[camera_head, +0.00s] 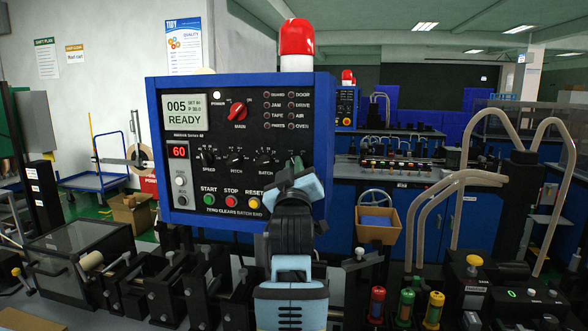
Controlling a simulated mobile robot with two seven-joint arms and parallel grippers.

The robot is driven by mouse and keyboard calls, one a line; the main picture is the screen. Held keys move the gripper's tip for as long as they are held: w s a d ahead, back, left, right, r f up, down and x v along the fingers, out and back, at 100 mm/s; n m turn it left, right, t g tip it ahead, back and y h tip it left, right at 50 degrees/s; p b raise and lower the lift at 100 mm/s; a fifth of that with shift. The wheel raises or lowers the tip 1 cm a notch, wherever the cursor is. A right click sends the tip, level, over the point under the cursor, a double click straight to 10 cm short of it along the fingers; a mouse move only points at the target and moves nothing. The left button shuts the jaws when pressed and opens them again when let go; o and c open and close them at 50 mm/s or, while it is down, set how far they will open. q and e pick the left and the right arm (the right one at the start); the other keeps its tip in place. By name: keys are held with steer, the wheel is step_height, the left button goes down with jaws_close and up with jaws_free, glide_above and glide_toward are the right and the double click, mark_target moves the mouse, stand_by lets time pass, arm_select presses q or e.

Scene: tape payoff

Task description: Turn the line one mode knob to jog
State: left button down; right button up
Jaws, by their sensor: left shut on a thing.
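The blue-framed control panel (240,80) stands in front of me, with a black face and a row of small black knobs. The speed knob (208,159), pitch knob (236,159) and batch knob (265,159) show in that row. My left gripper (294,164) reaches up from below to the right end of the row. It is shut on the knob there, which it and its wrist almost wholly hide. The label and pointer of that knob cannot be read, so its setting cannot be told. My right gripper is not in view.
Start (208,200), stop (231,201) and reset (255,202) buttons sit just left of my wrist. A red main switch (238,111) is above the knobs, and the display (184,112) reads READY. Black machine parts and curved hoses (430,215) crowd below and to the right.

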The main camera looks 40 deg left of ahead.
arm_select(q)
steer(key=m+t+h, duration=0.1)
steer(key=m+h, duration=0.1)
steer(key=m, duration=0.3)
steer(key=m+t+h, duration=0.1)
steer(key=m+h, duration=0.1)
steer(key=m, duration=0.3)
steer(key=m+t+h, duration=0.2)
steer(key=m+h, duration=0.1)
steer(key=m, duration=0.3)
steer(key=shift+s+a, duration=0.1)
steer(key=shift+a, duration=0.1)
steer(key=shift+m, duration=0.3)
steer(key=c, duration=1.5)
jaws_free()
steer(key=v, duration=0.7)
steer(key=shift+s+b, duration=0.35)
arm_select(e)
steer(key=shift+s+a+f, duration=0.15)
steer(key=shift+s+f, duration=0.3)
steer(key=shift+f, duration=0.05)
arm_select(q)
steer(key=shift+f, duration=0.1)
